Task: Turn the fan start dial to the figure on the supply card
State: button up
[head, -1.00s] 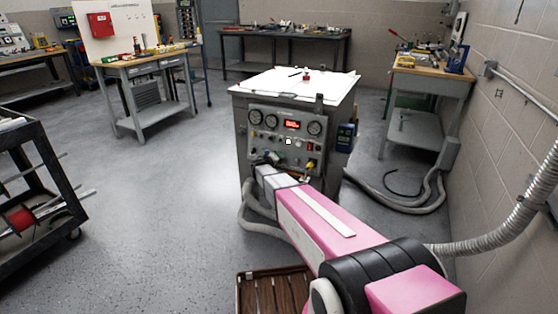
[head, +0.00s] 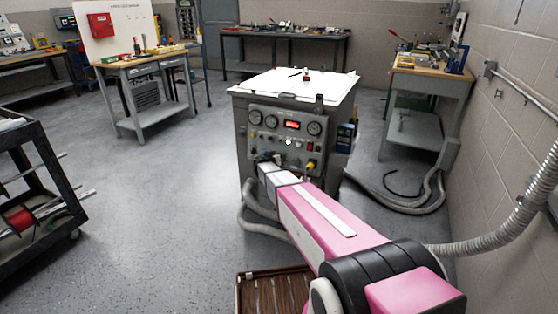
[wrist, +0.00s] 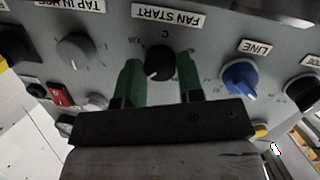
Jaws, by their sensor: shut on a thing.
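The fan start dial (wrist: 159,63) is a black round knob under the "FAN START" label (wrist: 165,19), which reads upside down in the wrist view. My gripper (wrist: 160,72) has its two green fingers on either side of this dial and is shut on it. A light pointer mark shows on the knob, but the scale figures around it are mostly hidden or too small to read. In the head view my gripper (head: 265,159) is at the lower left of the grey cabinet's control panel (head: 285,135), and my arm hides the dial. I cannot make out a supply card.
Close to the dial are a grey tap knob (wrist: 75,47), a blue line knob (wrist: 240,78) and a red switch (wrist: 60,94). The panel has gauges and a red lit display (head: 292,125). Grey hoses (head: 415,203) lie right of the cabinet.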

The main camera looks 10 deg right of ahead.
dwell(0.3)
jog(key=o, duration=0.9)
jog(key=v, duration=1)
jog(key=shift+s+a+r, duration=0.15)
jog(key=shift+s+a, duration=0.1)
jog(key=shift+s, duration=0.05)
jog(key=shift+s+d, duration=0.1)
